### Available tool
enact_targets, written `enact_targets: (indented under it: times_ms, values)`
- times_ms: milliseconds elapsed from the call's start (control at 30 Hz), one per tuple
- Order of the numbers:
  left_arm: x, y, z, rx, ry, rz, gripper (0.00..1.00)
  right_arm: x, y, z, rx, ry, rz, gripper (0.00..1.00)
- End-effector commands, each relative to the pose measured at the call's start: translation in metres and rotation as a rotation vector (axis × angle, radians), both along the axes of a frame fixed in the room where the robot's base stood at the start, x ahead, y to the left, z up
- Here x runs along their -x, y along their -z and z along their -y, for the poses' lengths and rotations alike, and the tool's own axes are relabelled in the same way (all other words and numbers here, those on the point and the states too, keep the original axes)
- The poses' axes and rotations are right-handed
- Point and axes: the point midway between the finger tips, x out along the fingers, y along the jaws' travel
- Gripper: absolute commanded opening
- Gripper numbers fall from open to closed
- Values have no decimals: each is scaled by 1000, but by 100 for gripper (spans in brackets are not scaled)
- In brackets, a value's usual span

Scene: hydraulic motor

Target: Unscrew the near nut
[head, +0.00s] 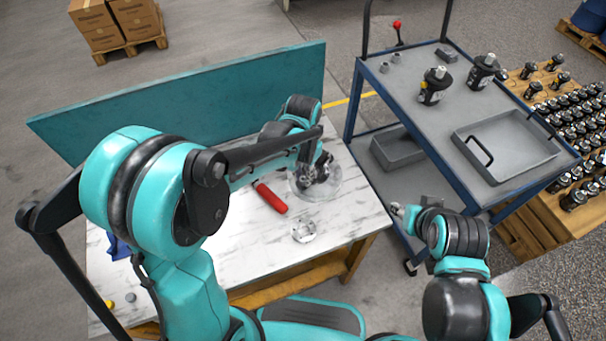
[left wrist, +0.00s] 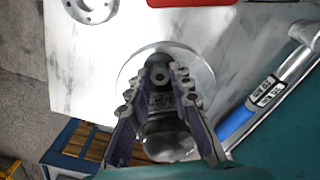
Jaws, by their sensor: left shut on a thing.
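My left gripper (head: 316,172) reaches down over the disc from the back. In the left wrist view its two fingers (left wrist: 160,100) are closed around the motor's upper part. A grey metal piece with a round hole shows between the fingertips. The near nut cannot be told apart; the fingers may hide it. My right gripper (head: 400,210) is off the table's right side, by the cart, small in view, its jaws unclear.
A red-handled tool (head: 270,197) and a silver flanged ring (head: 304,231) lie on the table near the disc. A teal panel (head: 200,105) borders the back. The blue cart (head: 418,122) at right carries motors, small grey parts and a tray (head: 505,150).

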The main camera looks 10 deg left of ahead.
Motion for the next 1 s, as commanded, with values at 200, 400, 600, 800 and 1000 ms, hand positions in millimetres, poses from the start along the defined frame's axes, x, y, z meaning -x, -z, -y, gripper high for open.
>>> enact_targets:
  times_ms: [200,400,600,800,1000]
  values:
    - [0,0,0,0,-206,0,0,0,0,0,0,0,0,40]
    - [0,-1,0,0,-393,0,0,0,0,0,0,0,0,40]
    - [0,-1,0,0,-401,0,0,0,0,0,0,0,0,40]
    - [0,-1,0,0,-400,0,29,0,0,0,0,0,0,40]
    - [0,-1,0,0,-386,0,29,0,0,0,0,0,0,40]
